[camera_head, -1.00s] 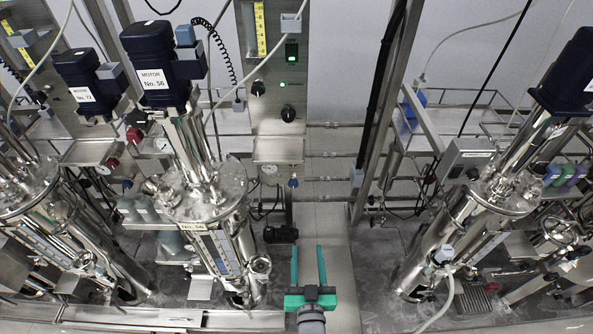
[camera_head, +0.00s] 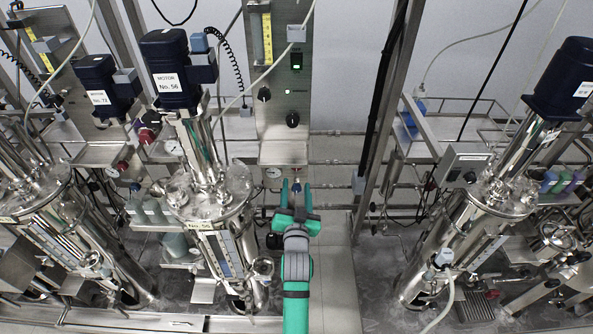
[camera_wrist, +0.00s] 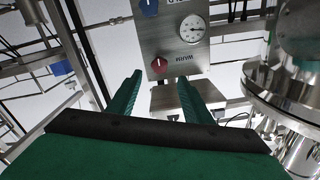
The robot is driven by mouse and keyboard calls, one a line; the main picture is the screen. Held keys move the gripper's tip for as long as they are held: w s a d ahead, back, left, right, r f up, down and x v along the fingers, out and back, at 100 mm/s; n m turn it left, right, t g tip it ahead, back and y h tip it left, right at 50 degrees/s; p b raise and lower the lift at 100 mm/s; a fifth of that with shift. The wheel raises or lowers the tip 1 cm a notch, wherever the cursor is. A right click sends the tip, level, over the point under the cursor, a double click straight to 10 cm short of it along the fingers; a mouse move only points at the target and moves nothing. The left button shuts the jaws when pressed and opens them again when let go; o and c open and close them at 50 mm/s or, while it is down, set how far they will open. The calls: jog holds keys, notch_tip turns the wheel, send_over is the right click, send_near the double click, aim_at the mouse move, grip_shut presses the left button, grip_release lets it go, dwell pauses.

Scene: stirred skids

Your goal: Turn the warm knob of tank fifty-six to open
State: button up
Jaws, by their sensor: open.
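In the wrist view the red knob (camera_wrist: 160,66) sits on a steel panel (camera_wrist: 172,42), beside an upside-down label that seems to read WARM. My open gripper (camera_wrist: 160,80) points at this panel. The red knob shows between and beyond the two green fingertips, with no visible contact. How far it is turned is too small to tell. In the head view tank fifty-six (camera_head: 235,255) stands left of my gripper (camera_head: 291,182), below its blue motor marked No. 56 (camera_head: 173,72). The red knob cannot be made out there.
A blue knob (camera_wrist: 148,8) and a round gauge (camera_wrist: 192,29) share the panel. A taller panel with black knobs (camera_head: 292,119) stands above. Tank 72's blue motor (camera_head: 102,88) is at the left. The floor (camera_head: 335,290) right of my arm is clear.

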jog(key=w, duration=0.8)
jog(key=shift+w, duration=0.4)
jog(key=shift+c, duration=0.7)
